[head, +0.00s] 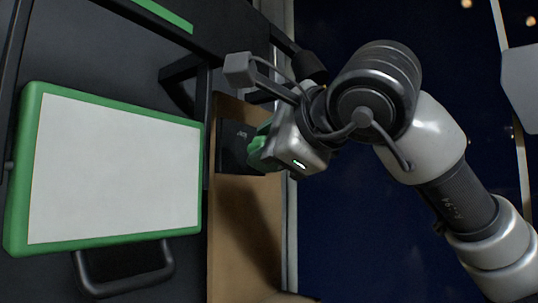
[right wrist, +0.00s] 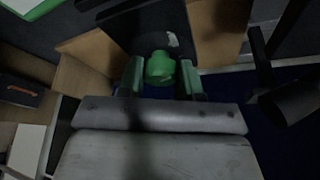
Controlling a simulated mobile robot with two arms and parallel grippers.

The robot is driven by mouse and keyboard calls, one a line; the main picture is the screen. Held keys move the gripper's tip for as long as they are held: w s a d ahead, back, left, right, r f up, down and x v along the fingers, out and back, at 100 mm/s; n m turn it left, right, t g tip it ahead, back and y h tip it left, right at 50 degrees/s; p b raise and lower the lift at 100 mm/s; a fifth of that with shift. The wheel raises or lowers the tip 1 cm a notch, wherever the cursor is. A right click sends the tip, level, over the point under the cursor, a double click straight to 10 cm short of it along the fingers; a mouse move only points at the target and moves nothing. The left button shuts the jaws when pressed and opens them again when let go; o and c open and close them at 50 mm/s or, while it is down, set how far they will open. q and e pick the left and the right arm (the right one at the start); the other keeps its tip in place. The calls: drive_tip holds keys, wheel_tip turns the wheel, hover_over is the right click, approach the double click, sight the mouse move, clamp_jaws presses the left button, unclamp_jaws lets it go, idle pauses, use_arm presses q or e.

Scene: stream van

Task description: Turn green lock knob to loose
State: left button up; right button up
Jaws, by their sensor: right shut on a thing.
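The green lock knob (right wrist: 160,68) sits on a dark plate, between the two fingers of my right gripper (right wrist: 161,80) in the right wrist view. The fingers are closed on its sides. In the head view my right gripper (head: 262,148) reaches in from the right to the dark plate (head: 233,146) on a brown panel, and its body hides most of the knob. Which way the knob is turned cannot be told. My left gripper is not in view.
A green-framed white panel (head: 115,170) with a black handle (head: 124,272) stands left of the knob. Dark bars (head: 185,80) run behind and above it. The brown panel (head: 243,235) continues below the plate. Right of it is a dark blue open area.

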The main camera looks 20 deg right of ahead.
drive_tip(key=shift+n+t+b, duration=0.45)
drive_tip(key=shift+n+t, duration=0.15)
drive_tip(key=shift+n, duration=0.4)
drive_tip(key=o, duration=0.9)
drive_tip(key=shift+s, duration=0.1)
drive_tip(key=b+v, duration=0.4)
drive_tip(key=v, duration=0.6)
drive_tip(key=shift+s+r, duration=0.1)
drive_tip(key=shift+s, duration=0.35)
